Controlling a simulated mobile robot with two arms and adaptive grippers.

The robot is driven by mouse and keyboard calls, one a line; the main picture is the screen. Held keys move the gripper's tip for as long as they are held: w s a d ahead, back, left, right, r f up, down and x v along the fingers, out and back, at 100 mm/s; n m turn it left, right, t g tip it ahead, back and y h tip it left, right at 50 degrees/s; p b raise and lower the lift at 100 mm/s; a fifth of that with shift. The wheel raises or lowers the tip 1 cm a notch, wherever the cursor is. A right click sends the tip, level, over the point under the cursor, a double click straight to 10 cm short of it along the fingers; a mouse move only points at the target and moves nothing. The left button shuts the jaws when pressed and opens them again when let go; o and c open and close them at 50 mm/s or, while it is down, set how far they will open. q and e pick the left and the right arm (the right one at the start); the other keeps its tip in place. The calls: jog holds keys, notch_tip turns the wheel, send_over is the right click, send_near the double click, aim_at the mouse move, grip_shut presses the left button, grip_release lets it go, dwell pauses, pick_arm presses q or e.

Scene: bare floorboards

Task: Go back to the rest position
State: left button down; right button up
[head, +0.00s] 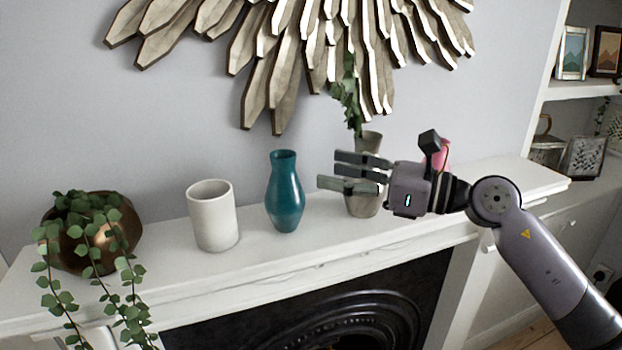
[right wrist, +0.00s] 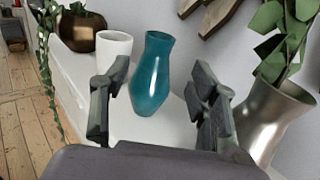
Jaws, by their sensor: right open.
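My right gripper (head: 328,170) is open and empty above the mantel, its fingers pointing left. In the head view its fingertips are a little to the right of a teal vase (head: 285,192), apart from it. In the right wrist view the teal vase (right wrist: 151,75) stands upright beyond the open fingers (right wrist: 157,100). A metallic vase with a green plant (head: 363,204) stands behind the gripper in the head view and is partly hidden by it. My left gripper is not in view.
The white mantel (head: 160,260) also holds a white cylindrical cup (head: 213,218) and a bronze pot with trailing leaves (head: 118,238). A pink object (head: 441,152) shows partly behind my right gripper. A sunburst decoration (head: 262,90) hangs above. Shelves (head: 580,90) stand at right.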

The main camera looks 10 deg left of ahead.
jog(key=shift+s+d, duration=0.25)
jog(key=shift+d, duration=0.65)
